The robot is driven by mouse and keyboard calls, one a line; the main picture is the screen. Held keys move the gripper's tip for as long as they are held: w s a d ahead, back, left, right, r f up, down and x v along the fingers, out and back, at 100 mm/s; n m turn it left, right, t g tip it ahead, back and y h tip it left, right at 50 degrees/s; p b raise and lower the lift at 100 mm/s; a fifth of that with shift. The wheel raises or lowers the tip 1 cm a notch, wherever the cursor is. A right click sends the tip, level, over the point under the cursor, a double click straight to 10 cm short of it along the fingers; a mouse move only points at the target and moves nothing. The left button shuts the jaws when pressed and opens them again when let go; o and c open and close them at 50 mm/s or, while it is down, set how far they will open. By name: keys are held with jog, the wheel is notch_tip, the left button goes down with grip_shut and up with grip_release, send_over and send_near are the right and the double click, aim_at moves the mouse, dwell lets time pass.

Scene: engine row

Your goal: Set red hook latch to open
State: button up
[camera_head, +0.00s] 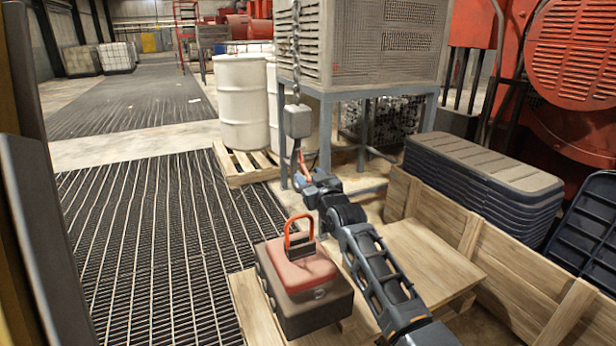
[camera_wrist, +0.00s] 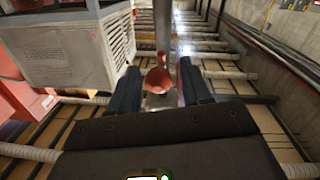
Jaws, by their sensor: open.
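The red hook (camera_head: 303,163) hangs below a grey hoist block (camera_head: 298,121) on a chain in the head view. My gripper (camera_head: 302,178) is right at the hook and partly covers it. In the wrist view, the red hook (camera_wrist: 158,78) shows between the two dark fingers of my gripper (camera_wrist: 160,90). The fingers are apart, with a gap visible on both sides of the red part. I cannot tell whether they touch it. The latch is too small to make out, so I cannot tell how it is set.
A red-topped case (camera_head: 305,270) with an upright red handle stands on a wooden pallet below my arm. A vented grey unit (camera_head: 360,45) on a metal stand is behind the hook. White drums (camera_head: 243,100) stand on a pallet. Stacked dark lids (camera_head: 480,175) fill a wooden crate at right.

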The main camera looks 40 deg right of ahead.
jog(key=shift+w+d, duration=0.25)
jog(key=shift+w, duration=0.45)
jog(key=shift+c, duration=0.2)
grip_shut()
